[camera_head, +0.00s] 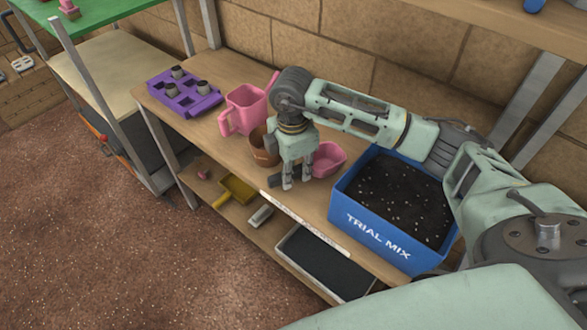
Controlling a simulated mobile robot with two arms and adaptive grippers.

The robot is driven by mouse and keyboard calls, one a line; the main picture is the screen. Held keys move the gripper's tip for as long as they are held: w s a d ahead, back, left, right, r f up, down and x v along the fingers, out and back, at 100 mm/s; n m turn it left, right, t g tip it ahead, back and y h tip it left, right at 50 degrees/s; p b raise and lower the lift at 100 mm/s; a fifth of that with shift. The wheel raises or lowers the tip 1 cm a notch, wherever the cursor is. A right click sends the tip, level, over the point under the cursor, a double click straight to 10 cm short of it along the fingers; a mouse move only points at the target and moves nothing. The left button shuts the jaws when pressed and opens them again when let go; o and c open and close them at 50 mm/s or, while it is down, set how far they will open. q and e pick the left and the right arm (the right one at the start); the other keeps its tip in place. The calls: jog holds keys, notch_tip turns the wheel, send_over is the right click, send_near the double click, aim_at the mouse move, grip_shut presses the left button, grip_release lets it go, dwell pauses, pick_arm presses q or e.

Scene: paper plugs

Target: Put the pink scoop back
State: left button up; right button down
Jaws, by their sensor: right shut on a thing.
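The pink scoop (329,159) is beside the right gripper, with its rounded bowl just right of the fingers, over the wooden shelf. My right gripper (296,184) points down and is shut on the scoop. The part between the fingers is mostly hidden. A small dark piece shows left of the fingertips; I cannot tell what it is. My left gripper is not in view.
The blue "TRIAL MIX" crate (342,205) of dark soil stands to the right. A brown pot (263,151) and pink jug (241,112) stand left of the gripper. A purple tray (207,105) holds several dark plugs. A yellow scoop (239,187) lies below.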

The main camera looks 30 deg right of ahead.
jog(key=c, duration=1.6)
grip_release()
jog(key=shift+r, duration=0.5)
notch_tip(320, 180, up, 11)
jog(key=shift+a+r+b, duration=0.1)
jog(key=shift+r+b, duration=0.05)
jog(key=shift+b, duration=0.45)
